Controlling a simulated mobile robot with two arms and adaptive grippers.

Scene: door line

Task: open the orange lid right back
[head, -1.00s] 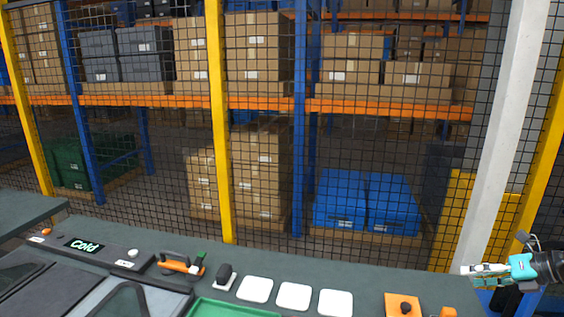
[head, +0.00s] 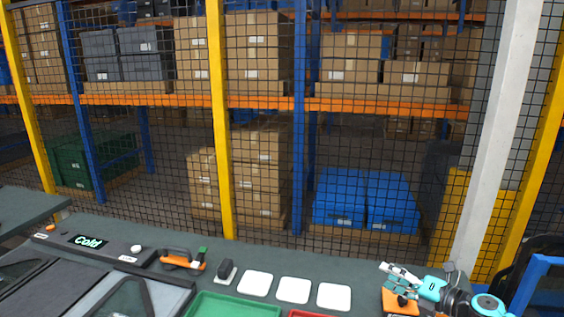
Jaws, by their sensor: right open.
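An orange square lid (head: 396,300) lies at the right end of the dark green counter; its dark knob, seen earlier, is mostly hidden now. My right gripper (head: 390,276) is open, with pale fingers and a teal body. My left gripper is not in view.
Three white squares (head: 293,290) lie in a row on the counter (head: 330,268) left of the lid. A green tray (head: 235,306), an edge of a red tray (head: 310,313), a black block on a white base (head: 225,271) and an orange-handled tool (head: 182,260) are also there. Mesh fencing stands behind.

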